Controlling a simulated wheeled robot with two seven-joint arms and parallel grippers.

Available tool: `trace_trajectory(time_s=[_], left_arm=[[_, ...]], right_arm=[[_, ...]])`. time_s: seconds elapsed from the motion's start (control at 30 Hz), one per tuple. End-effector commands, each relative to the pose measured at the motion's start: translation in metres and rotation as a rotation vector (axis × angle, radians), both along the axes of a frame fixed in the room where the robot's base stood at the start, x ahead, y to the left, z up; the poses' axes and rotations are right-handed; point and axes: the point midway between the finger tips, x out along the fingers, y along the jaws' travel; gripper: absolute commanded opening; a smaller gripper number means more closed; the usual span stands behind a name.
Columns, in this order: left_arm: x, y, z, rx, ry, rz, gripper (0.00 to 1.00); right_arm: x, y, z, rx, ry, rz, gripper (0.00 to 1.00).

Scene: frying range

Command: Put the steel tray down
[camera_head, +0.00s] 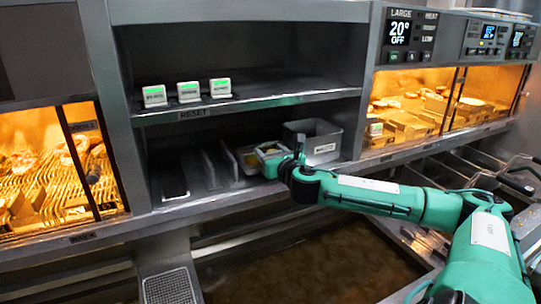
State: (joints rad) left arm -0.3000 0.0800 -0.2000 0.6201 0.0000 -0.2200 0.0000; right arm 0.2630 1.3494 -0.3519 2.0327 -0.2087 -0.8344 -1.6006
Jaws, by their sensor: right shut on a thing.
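The steel tray (246,163) is a small shallow metal tray with something yellowish in it. It sits in the lower bay of the grey shelf unit, at the shelf's front edge. My right gripper (279,164) is shut on its right front side, and the gripper hides part of it. I cannot tell whether the tray's bottom rests fully on the shelf. My left gripper is out of view.
A taller steel bin (322,150) stands just right of the tray. Upright dividers (210,168) and a dark slot (174,182) lie to its left. Several small white timers (189,92) stand on the upper shelf. Heated food cabinets (405,105) flank the unit.

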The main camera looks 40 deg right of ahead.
Motion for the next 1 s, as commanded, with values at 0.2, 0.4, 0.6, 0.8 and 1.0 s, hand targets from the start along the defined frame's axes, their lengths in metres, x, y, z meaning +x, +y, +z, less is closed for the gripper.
trace_trajectory(time_s=[0.2,0.4,0.6,0.8,1.0], left_arm=[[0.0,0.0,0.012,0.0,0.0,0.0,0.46],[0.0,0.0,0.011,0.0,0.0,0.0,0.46],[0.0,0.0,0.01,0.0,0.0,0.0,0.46],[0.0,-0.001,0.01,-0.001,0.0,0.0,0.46],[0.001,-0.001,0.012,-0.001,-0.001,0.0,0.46]], right_arm=[[0.004,-0.001,-0.013,0.0,-0.002,-0.001,0.25],[0.004,-0.001,-0.014,-0.001,-0.003,-0.001,0.25],[0.004,-0.001,-0.017,0.0,0.0,-0.001,0.64],[0.004,-0.001,-0.017,0.0,0.0,-0.001,0.76],[0.004,-0.001,-0.013,0.0,-0.001,-0.001,0.76]])
